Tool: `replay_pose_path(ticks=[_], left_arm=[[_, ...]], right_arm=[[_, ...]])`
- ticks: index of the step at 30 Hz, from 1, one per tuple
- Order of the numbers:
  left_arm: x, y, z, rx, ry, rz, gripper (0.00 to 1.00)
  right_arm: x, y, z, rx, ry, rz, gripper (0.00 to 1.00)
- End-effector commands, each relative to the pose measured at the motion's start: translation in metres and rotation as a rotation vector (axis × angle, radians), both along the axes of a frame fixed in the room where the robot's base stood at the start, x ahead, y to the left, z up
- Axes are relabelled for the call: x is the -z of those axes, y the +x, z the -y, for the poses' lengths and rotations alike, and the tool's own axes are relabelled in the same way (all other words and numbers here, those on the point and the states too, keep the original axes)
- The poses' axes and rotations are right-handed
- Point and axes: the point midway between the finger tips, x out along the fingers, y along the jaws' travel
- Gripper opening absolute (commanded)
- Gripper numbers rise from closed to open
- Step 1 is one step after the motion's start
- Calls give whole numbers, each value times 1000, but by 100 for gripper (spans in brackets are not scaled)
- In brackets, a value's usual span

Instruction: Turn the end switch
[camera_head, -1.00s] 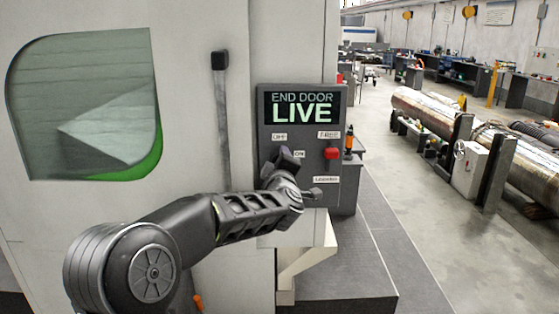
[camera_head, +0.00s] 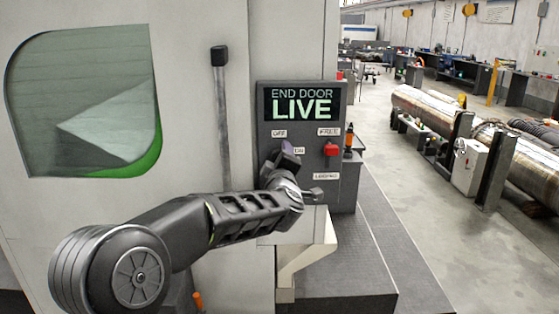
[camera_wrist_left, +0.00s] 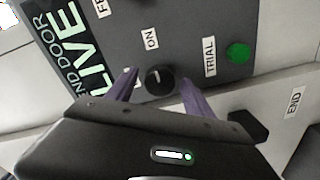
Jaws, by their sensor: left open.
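The end switch (camera_wrist_left: 160,80) is a round black knob with a short light mark, on a dark control panel (camera_head: 268,100). My left gripper (camera_head: 287,153) is in front of the panel, near the OFF and ON labels, and hides the knob in the head view. In the left wrist view its two purple fingers (camera_wrist_left: 158,78) are open, one on each side of the knob. I cannot tell whether they touch it. The ON label (camera_wrist_left: 152,38) is beside the knob. A screen (camera_head: 303,104) above reads "END DOOR LIVE". My right gripper is not in view.
A red switch (camera_head: 331,149) with labels above and below sits right of my gripper. A green button (camera_wrist_left: 238,52) by a TRIAL label shows in the wrist view. A vertical handle (camera_head: 221,110) stands left of the panel.

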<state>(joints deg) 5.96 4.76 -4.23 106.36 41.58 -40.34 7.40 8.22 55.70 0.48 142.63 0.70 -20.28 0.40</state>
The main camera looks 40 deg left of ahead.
Motion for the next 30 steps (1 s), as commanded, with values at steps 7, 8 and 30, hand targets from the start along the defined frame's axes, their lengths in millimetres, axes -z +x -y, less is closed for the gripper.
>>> replay_pose_path(ticks=[7,8,30], left_arm=[[1,-33,25,2,0,2,61],[0,-37,28,1,0,2,61],[-1,-49,38,1,0,-3,61]], right_arm=[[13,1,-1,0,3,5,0],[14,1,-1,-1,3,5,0],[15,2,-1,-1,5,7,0]])
